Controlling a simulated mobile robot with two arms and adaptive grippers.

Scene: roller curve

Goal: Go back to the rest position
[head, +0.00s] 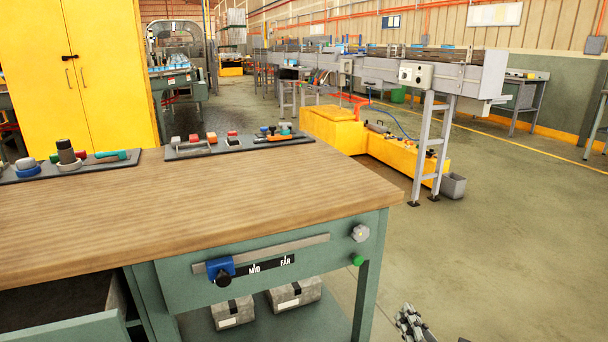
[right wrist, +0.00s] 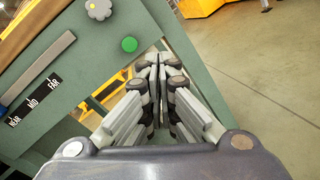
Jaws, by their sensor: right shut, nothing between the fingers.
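My right gripper (head: 411,322) shows at the bottom of the head view, right of the workbench leg and apart from the bench. In the right wrist view its fingers (right wrist: 158,88) are together with nothing between them. They point toward the green front panel of the bench, near a green button (right wrist: 129,44) and a grey knob (right wrist: 98,9). My left gripper is not in the head view.
The wooden bench top (head: 220,205) is mostly bare, with tool trays (head: 237,143) along its back. A slider with a blue block (head: 220,267) sits on the front panel, its black knob near the left end. A drawer (head: 75,328) is open at lower left. Floor is clear at right.

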